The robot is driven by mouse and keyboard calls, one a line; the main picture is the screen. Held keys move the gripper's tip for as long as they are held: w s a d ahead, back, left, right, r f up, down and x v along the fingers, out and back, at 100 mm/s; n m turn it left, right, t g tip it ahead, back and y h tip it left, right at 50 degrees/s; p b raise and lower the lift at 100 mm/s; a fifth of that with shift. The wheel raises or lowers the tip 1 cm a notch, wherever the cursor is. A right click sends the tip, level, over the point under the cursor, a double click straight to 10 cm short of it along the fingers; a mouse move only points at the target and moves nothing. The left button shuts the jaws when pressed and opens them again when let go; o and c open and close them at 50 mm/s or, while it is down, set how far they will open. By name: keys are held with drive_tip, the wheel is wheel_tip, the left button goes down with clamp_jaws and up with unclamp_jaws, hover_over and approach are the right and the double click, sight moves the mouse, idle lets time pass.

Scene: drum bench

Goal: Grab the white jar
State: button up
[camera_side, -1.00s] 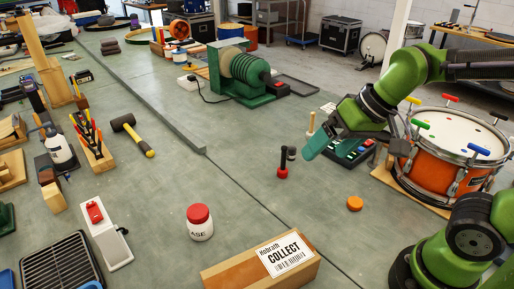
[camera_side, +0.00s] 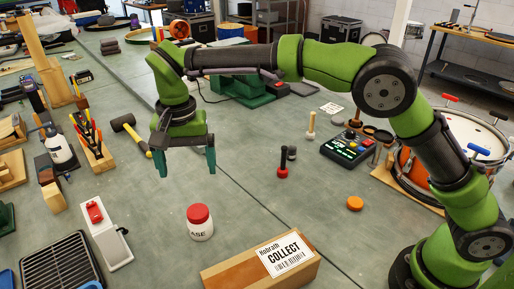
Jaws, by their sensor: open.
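The white jar (camera_side: 200,230) stands upright on the bench near the lower middle of the side view. It has a red lid and dark lettering that reads "ASE" on the visible side. My gripper (camera_side: 184,168) is above the jar and a little to its left in the picture, with its teal fingers pointing down. The fingers are spread apart and nothing is between them. The gripper does not touch the jar.
A cardboard box marked COLLECT (camera_side: 262,264) lies right of the jar. A white device with a red top (camera_side: 106,236) is to its left. A mallet (camera_side: 132,134) lies behind. A red-based tool (camera_side: 283,164) and an orange puck (camera_side: 355,203) are to the right.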

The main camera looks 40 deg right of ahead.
sight(197, 211)
wheel_tip(197, 211, down, 17)
drive_tip(key=shift+d+r, duration=0.1)
drive_tip(key=shift+r, duration=0.05)
drive_tip(key=c, duration=1.3)
